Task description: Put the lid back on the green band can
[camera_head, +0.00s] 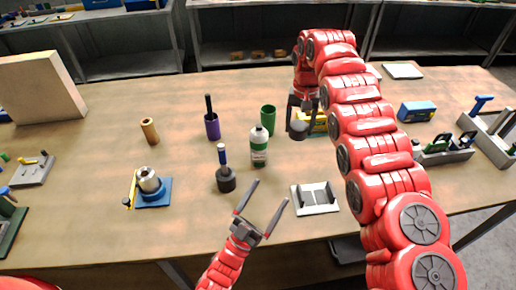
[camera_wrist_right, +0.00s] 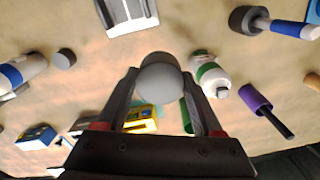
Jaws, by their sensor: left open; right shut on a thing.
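The green band can (camera_head: 259,148) stands upright on the table as a white bottle-like can with a green band and a narrower pale top. It also shows in the right wrist view (camera_wrist_right: 208,72), right of the fingers. My right gripper (camera_head: 300,122) is shut on a rounded grey piece, seemingly the lid (camera_head: 298,132). The lid also shows between the fingers in the right wrist view (camera_wrist_right: 162,82). It is right of the can and apart from it; its height above the table is unclear. My left gripper (camera_head: 264,210) is open and empty, in front of the can.
A green cup (camera_head: 268,119) stands behind the can. A white slotted plate (camera_head: 315,198) lies front right. In the right wrist view a blue-banded can (camera_wrist_right: 22,70) is at the left.

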